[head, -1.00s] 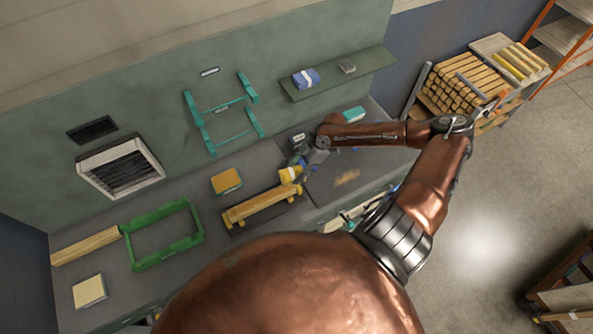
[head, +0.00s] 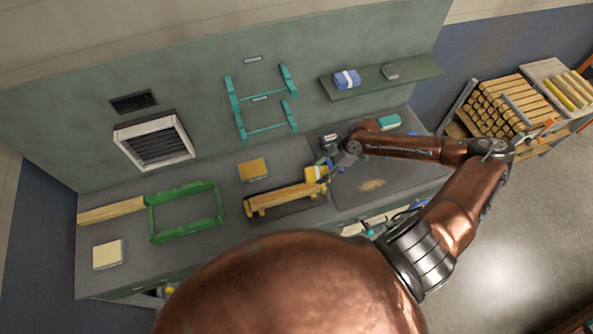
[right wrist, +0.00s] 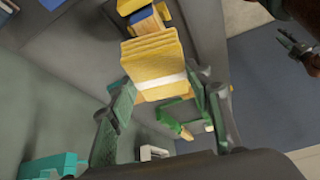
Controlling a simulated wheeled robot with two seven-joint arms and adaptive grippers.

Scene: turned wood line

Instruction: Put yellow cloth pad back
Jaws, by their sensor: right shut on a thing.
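The yellow cloth pad (head: 316,174) is in my right gripper (head: 329,165), at the right end of the long wooden piece (head: 285,198) on the bench. In the right wrist view the pad (right wrist: 153,52) is a folded yellow stack with a white band. The right gripper's two fingers (right wrist: 160,100) are shut on it from both sides. I cannot tell whether the pad touches the wood. A flat yellow-orange square (head: 253,169) lies on the bench behind the wooden piece. My left gripper is not in view.
A green frame (head: 186,238) and a pale block (head: 108,254) are on the left of the bench. Teal brackets (head: 237,100) and a shelf (head: 370,86) with a blue banded pad (head: 346,79) are on the wall. A dark mat (head: 400,190) is right of the wood.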

